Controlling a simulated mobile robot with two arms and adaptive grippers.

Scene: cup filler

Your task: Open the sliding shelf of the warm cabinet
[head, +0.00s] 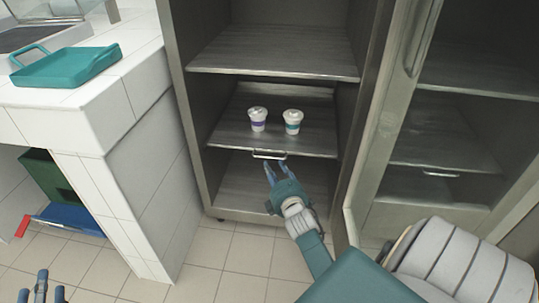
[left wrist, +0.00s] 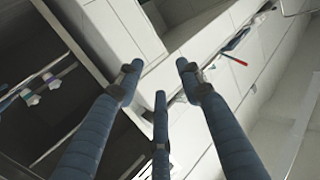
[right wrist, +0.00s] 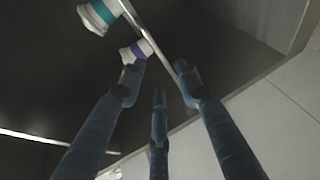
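The warm cabinet (head: 178,75) stands open in the head view. Its sliding shelf (head: 235,139) appears pushed in and has a thin metal handle (head: 268,155) at the front edge. Two lidded white cups stand on it: one with a purple band (head: 258,118), one with a teal band (head: 292,121). My right gripper (head: 275,168) is open and empty, its fingertips just below and in front of the handle; contact cannot be told. In the right wrist view its fingertips (right wrist: 160,68) are apart near a pale bar. My left gripper (head: 42,284) is open and empty, low at the left.
A fixed-looking upper shelf (head: 270,62) is above the cups. The cabinet's glass door (head: 385,120) stands open at the right and shows a reflection. A white tiled counter (head: 125,75) with a teal tray (head: 65,68) is at the left. Tiled floor (head: 230,265) lies in front.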

